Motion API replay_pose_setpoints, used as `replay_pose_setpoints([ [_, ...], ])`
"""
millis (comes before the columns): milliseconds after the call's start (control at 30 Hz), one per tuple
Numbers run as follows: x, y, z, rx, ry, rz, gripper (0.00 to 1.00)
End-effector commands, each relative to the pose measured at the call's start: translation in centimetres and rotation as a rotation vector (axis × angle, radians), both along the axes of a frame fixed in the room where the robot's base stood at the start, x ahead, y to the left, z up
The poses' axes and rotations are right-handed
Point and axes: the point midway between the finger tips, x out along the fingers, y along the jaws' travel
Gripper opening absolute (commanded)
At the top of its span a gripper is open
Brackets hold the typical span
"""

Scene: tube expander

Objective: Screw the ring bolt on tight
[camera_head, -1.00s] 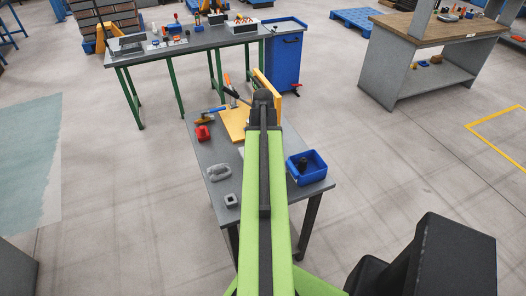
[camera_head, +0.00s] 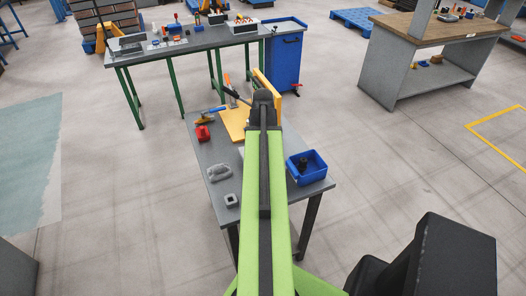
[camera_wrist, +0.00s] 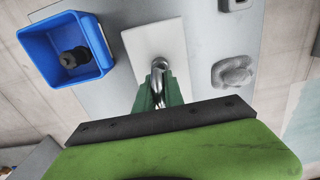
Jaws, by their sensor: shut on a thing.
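In the wrist view, a shiny metal ring bolt (camera_wrist: 160,65) sits between the two green fingers of my gripper (camera_wrist: 158,90). The fingers are shut on it. Its curved upper part shows past the fingertips, over the edge of a pale rectangular plate (camera_wrist: 150,37). The lower end of the bolt and any thread are hidden, so I cannot tell how it is seated. In the head view, my arm covers the gripper and the ring bolt.
A blue bin (camera_wrist: 28,50) with a black part (camera_wrist: 74,57) inside is left of the plate. A grey lumpy part (camera_wrist: 232,72) is at right. In the head view, the grey table (camera_head: 254,205) also bears a red part (camera_head: 203,133) and a yellow board (camera_head: 234,124).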

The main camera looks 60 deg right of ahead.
Motion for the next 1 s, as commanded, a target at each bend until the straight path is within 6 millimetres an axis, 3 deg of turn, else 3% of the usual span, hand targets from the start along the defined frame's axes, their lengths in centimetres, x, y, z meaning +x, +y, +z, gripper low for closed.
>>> replay_pose_setpoints([
  [267,0.0,0.0,0.5,0.000,0.000,0.000,0.00],
  [1000,0.0,0.0,5.7,0.000,0.000,0.000,0.00],
])
